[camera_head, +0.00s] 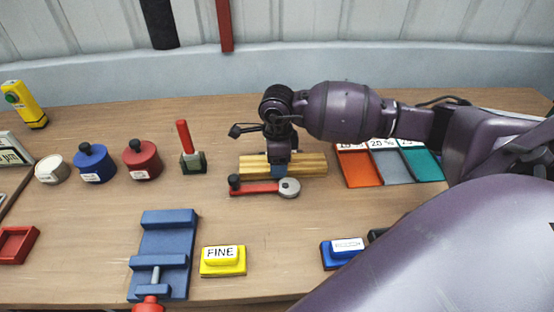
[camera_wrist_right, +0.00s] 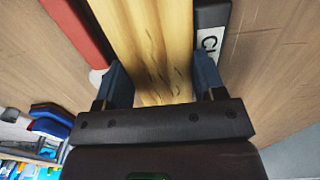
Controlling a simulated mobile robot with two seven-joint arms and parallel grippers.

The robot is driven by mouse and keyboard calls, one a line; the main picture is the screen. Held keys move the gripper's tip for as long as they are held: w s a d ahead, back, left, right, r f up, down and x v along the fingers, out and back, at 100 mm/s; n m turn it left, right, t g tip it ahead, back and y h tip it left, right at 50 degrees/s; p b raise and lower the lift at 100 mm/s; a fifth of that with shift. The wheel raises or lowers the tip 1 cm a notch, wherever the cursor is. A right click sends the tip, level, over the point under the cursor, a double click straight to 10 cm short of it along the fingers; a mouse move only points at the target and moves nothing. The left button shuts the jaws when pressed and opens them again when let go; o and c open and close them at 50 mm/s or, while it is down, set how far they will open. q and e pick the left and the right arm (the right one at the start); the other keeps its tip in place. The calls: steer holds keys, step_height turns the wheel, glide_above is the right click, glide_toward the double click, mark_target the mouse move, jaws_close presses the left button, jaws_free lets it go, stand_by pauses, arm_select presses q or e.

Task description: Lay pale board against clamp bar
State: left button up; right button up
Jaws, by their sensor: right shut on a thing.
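The pale board (camera_head: 314,165) is a yellowish wooden block lying left to right near the middle of the table. My right gripper (camera_head: 283,172) comes down over it from above and is shut across its width. In the right wrist view the pale board (camera_wrist_right: 155,40) sits between the two blue fingers of my right gripper (camera_wrist_right: 163,85). A dark bar (camera_wrist_right: 211,18) with a white label starting "CL" runs along the board's far side, very close to it; I cannot tell if they touch. The rest of its label is hidden. My left gripper is out of view.
A red lever (camera_head: 260,187) with a grey disc lies just in front of the board. A blue vise (camera_head: 167,245) and a yellow FINE block (camera_head: 222,261) stand nearer. Coloured panels (camera_head: 390,164) lie right. Open table lies between the lever and the FINE block.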

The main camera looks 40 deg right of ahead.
steer(key=shift+f, duration=0.1)
steer(key=o, duration=1)
steer(key=shift+o, duration=0.2)
step_height(320, 180, up, 12)
steer(key=shift+p, duration=0.4)
